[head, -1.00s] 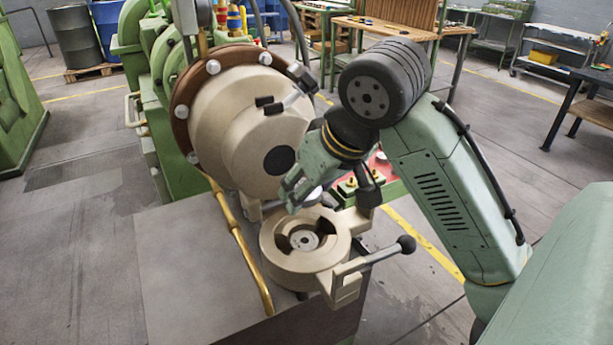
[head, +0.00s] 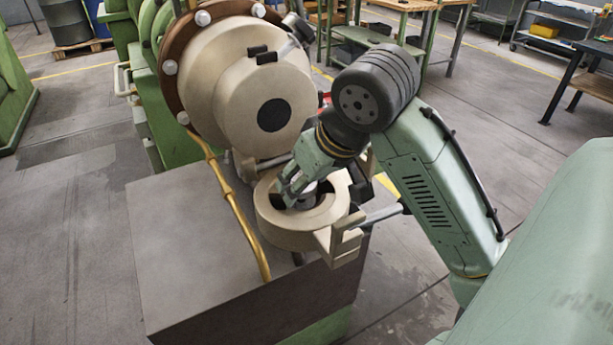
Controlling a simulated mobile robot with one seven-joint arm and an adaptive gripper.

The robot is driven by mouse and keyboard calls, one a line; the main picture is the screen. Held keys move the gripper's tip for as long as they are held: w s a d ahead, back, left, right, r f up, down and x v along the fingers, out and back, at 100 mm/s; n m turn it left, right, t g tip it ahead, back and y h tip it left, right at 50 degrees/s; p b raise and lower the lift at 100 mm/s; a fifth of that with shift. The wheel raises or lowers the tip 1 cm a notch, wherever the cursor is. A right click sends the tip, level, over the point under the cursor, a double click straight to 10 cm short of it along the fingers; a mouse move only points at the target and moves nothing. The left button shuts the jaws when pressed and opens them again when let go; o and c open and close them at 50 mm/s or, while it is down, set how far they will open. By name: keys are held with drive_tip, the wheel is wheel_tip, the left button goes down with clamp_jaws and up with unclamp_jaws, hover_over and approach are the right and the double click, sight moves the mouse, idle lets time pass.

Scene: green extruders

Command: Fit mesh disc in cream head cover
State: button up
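The cream head cover (head: 285,238) is a thick ring, swung open beside the machine, its hollow facing up. My gripper (head: 301,193) points down into this hollow from above, its green fingers inside the rim. A small pale grey piece, which looks like the mesh disc (head: 312,187), shows at the fingertips, and my gripper appears shut on it. The fingers and the rim hide most of the disc. I cannot tell whether it touches the seat at the bottom of the cover.
The machine's large cream barrel head (head: 222,75) with a brown bolted flange (head: 172,88) stands close behind and left of my gripper. A yellow pipe (head: 232,205) runs along the grey block (head: 190,250). The cover's handle bar (head: 383,214) sticks out right, under my arm.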

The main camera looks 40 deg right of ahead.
sight(311, 195)
drive_tip(key=shift+s, duration=0.35)
idle(1.3)
drive_tip(key=shift+f, duration=0.2)
drive_tip(key=shift+s+a+f, duration=0.1)
drive_tip(key=shift+f, duration=0.2)
drive_tip(key=shift+s+f+b, duration=0.15)
drive_tip(key=shift+f+b, duration=0.4)
drive_tip(key=shift+o, duration=0.3)
drive_tip(key=shift+s+f, duration=0.1)
drive_tip(key=shift+f, duration=0.2)
drive_tip(key=shift+a+f+b, duration=0.1)
drive_tip(key=shift+f+b, duration=0.05)
drive_tip(key=shift+b, duration=0.15)
drive_tip(key=c, duration=0.4)
drive_tip(key=shift+w+d+f, duration=0.1)
drive_tip(key=shift+w+d, duration=0.1)
drive_tip(key=shift+d, duration=0.25)
clamp_jaws()
drive_tip(key=shift+w+f, duration=0.1)
drive_tip(key=shift+f, duration=0.05)
